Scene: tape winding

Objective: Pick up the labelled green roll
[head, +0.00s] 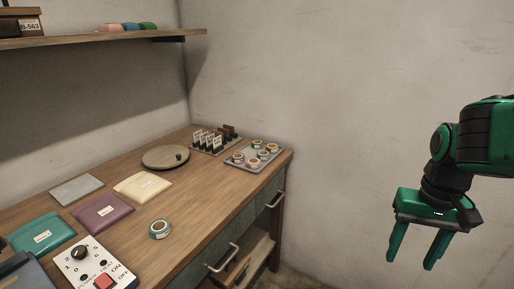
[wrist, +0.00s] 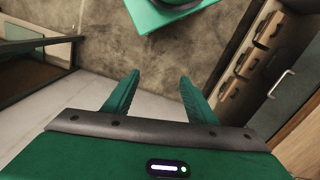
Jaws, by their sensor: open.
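A green roll (head: 160,229) with a pale side and a light centre lies flat near the front edge of the wooden desk in the head view. Any writing on its label is too small to read. My gripper (head: 410,262) hangs to the right of the desk, far from the roll, with its two fingers pointing down. It is open and empty. In the wrist view the spread fingers (wrist: 160,82) show with only floor and furniture beyond; the roll is not in that view.
A grey tray (head: 235,162) with several small rolls stands at the desk's far right. A round turntable (head: 150,159), a card rack (head: 209,150), coloured pouches (head: 103,211) and a control box (head: 92,262) share the desk. An open drawer (head: 254,258) juts out below.

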